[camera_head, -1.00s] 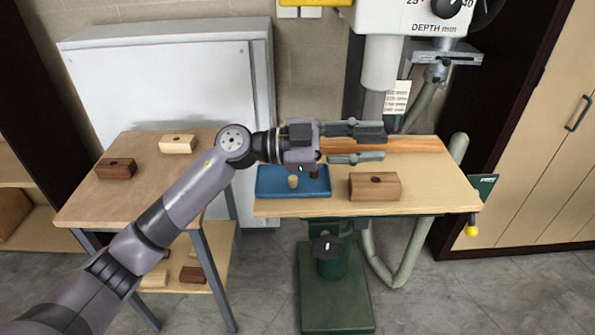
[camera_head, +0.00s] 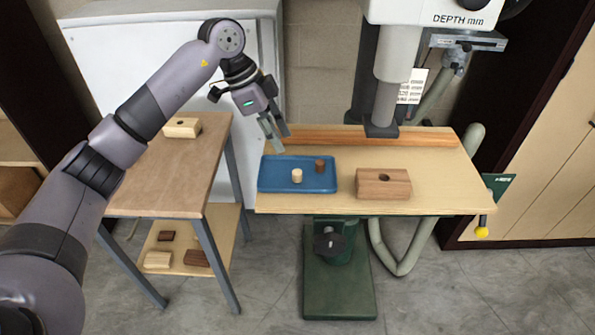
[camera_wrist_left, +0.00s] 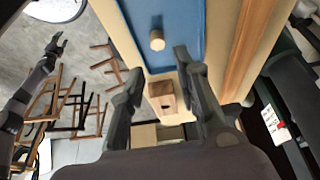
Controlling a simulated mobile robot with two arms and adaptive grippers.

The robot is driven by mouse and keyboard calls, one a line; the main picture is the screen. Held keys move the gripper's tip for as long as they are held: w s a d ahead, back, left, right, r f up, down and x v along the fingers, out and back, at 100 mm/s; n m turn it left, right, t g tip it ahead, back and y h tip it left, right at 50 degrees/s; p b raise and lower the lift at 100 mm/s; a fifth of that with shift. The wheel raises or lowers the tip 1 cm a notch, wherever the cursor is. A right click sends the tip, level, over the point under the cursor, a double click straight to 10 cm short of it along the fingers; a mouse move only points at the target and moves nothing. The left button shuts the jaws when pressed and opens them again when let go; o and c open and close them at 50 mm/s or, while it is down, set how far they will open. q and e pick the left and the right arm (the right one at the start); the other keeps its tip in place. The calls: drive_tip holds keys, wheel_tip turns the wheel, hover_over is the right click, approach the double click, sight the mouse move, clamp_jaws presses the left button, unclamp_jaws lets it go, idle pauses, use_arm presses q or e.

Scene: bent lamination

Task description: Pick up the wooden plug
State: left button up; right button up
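A light wooden plug (camera_head: 297,176) stands upright in the blue tray (camera_head: 264,176) on the drill table. A darker brown plug (camera_head: 320,166) stands behind it to the right. My left gripper (camera_head: 276,137) is above the tray's back left corner, pointing down, apart from both plugs. In the left wrist view, its fingers (camera_wrist_left: 160,85) are spread with nothing held.
A brown wooden block (camera_head: 384,184) sits right of the tray. A wooden fence (camera_head: 345,136) runs along the table's back, under the drill press (camera_head: 386,105). A side table (camera_head: 178,180) at left holds a light block (camera_head: 182,127). The table's front right is clear.

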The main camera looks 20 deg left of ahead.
use_arm(q)
drive_tip(key=p, duration=0.1)
hover_over(296, 172)
drive_tip(key=a, duration=0.2)
wheel_tip(296, 172, down, 4)
drive_tip(key=shift+a+f, duration=0.1)
drive_tip(key=shift+f, duration=0.15)
drive_tip(key=p+x, duration=0.1)
drive_tip(key=x, duration=0.1)
drive_tip(key=p+x, duration=0.1)
drive_tip(key=x, duration=0.1)
drive_tip(key=shift+s+f, duration=0.2)
drive_tip(key=shift+f, duration=0.2)
drive_tip(key=shift+d+f, duration=0.3)
drive_tip(key=shift+c, duration=0.2)
drive_tip(key=c, duration=0.5)
drive_tip(key=shift+r, duration=0.1)
